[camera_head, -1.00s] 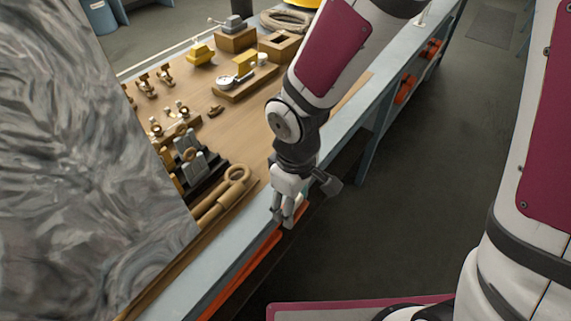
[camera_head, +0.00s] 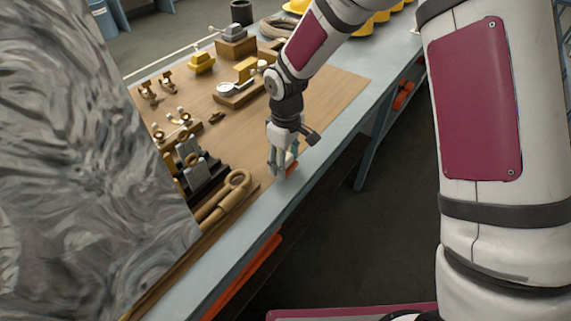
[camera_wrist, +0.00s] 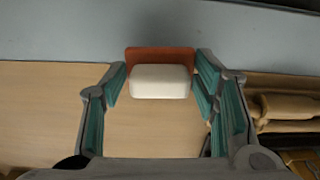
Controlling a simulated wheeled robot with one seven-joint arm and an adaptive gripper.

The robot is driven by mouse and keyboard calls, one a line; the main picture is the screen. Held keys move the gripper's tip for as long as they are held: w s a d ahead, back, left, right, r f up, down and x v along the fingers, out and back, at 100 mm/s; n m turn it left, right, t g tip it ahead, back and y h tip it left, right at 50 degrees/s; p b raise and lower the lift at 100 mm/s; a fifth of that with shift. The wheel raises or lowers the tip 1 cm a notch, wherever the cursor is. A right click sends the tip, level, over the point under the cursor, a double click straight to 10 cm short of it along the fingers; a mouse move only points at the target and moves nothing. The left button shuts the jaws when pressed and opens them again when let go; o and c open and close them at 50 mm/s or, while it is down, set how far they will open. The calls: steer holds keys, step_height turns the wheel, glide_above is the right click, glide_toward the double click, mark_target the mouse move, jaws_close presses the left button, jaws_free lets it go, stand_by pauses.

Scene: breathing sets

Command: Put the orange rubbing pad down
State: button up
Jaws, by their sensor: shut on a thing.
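The orange rubbing pad (camera_wrist: 160,56) shows in the wrist view as an orange-brown slab with a white block on its near side, between my fingers. My gripper (camera_wrist: 160,88) is shut on it, with a teal-lined finger on each side. In the head view my gripper (camera_head: 280,172) is low over the front edge of the workbench, and a small orange bit of the pad (camera_head: 290,168) shows beside the fingers. I cannot tell whether the pad touches the bench (camera_head: 258,222).
Brown rolled tools (camera_head: 222,203) lie left of my gripper, beside a dark rack with grey blocks (camera_head: 198,172). Yellow and brass parts stand farther back. The wooden top (camera_head: 325,97) right of my gripper is clear. A grey rocky surface (camera_head: 80,170) fills the left.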

steer(key=shift+s+f, duration=0.1)
steer(key=shift+f, duration=0.7)
steer(key=shift+f, duration=0.1)
steer(key=o, duration=1)
steer(key=shift+o, duration=0.2)
steer(key=shift+a, duration=0.1)
